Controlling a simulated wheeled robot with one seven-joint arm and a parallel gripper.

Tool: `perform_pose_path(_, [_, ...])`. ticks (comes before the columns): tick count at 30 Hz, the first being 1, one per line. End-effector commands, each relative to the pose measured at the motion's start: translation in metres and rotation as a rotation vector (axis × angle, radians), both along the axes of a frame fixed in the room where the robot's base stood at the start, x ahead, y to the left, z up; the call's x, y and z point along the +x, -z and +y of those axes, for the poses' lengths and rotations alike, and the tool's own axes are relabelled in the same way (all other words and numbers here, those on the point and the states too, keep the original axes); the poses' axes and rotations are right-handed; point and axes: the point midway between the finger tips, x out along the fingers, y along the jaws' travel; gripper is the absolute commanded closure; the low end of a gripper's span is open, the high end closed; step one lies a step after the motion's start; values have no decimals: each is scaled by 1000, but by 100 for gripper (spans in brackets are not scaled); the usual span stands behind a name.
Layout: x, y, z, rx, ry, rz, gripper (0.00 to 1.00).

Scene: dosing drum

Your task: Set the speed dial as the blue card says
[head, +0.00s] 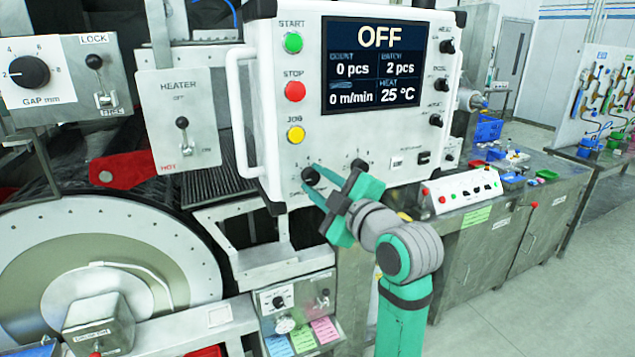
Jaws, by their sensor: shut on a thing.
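A white control panel (376,137) fills the middle of the head view. Its screen (379,66) reads OFF, 0 m/min and 25 °C. A black dial (310,174) sits at the panel's lower left; its label is partly covered and too small to read surely, but it appears to be the speed dial. My green gripper (325,196) is shut on this dial, and its fingers hide part of the dial and its scale. A light blue card (279,345) is in the holder below, left of a green card and a pink card; its writing is too small to read.
A second black dial (360,165) is just right of my gripper, partly hidden. Start, stop (295,91) and jog buttons line the panel's left. A white handle (243,120) juts out there. A heater lever (183,130) and gap dial (29,72) are farther left.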

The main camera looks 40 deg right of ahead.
Motion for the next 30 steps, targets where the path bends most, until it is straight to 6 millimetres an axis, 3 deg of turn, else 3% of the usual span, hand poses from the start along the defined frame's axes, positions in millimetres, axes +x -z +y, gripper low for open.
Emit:
perform_pose_path(11, [1,1,0,-4,-1,4,94])
perform_pose_path(12, [1,1,0,-4,-1,4,69])
perform_pose_path(14, [1,1,0,-5,-1,4,55])
perform_pose_path(15, [1,1,0,-5,-1,4,53])
perform_pose_path(25, [-3,0,0,-5,1,1,53])
perform_pose_path(30, [-23,0,2,-6,3,2,53])
